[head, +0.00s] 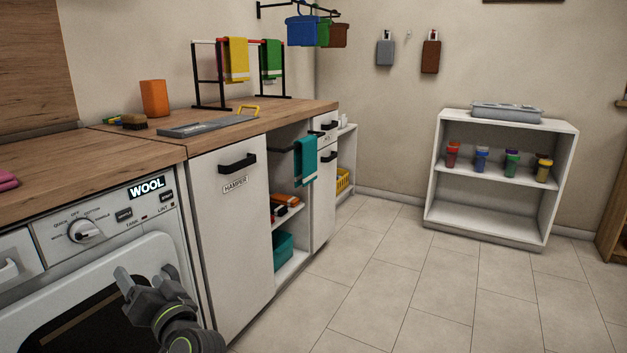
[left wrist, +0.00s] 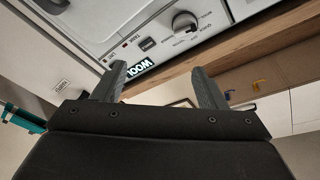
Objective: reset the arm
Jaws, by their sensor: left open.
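My left gripper (head: 143,283) is at the lower left of the head view, in front of the washing machine (head: 50,262). Its two fingers are apart with nothing between them. The left wrist view shows the same open gripper (left wrist: 165,85), with the machine's control panel and its WOOL label beyond the fingers. The gripper appears apart from the machine front. My right gripper is in neither view.
The hamper cabinet (head: 230,240) stands right of the machine under a wooden counter (head: 60,165). A teal towel (head: 305,160) hangs beside open shelves. A white shelf unit (head: 497,205) with several jars stands at the back right. The tiled floor (head: 400,280) between is clear.

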